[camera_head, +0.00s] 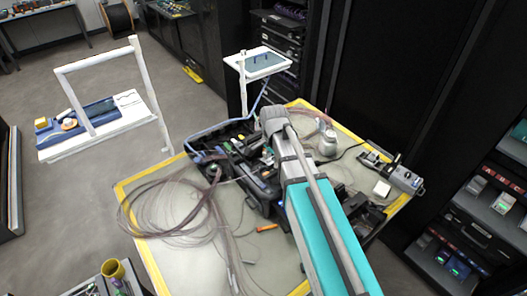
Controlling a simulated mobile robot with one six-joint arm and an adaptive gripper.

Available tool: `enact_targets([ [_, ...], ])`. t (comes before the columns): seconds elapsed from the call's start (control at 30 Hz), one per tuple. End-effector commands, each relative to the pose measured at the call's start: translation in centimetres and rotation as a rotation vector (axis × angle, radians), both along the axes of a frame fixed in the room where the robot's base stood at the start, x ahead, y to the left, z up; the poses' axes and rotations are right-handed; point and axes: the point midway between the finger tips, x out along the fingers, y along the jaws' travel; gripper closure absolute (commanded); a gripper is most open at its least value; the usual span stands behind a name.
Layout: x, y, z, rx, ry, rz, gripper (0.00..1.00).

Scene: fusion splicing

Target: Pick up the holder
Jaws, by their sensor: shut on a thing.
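My arm reaches from the bottom edge up over the work table, with a teal link and a grey joint at its far end. My gripper cannot be made out; the arm and the clutter under it hide that area. I cannot pick out the holder for certain. An open black case (238,158) with small tools and parts lies on the table under and left of the arm's end.
The table (160,258) has a yellow border. Loose fibre coils (178,207) and an orange tool (267,228) lie left of my arm. A round metal container (328,143) and a grey device (402,178) stand on the right. Dark racks close in behind.

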Motion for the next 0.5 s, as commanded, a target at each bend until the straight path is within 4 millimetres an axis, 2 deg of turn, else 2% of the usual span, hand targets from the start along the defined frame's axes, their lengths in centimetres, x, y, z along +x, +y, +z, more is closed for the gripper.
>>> enact_targets([
  [0.03, -1.3, -0.4, 0.8, 0.0, 0.0, -0.001, 1.0],
  [0.2, -3.3, -1.3, 1.7, 0.0, 0.0, -0.001, 1.0],
  [0.5, -4.7, -1.9, 2.3, 0.0, 0.0, -0.001, 1.0],
])
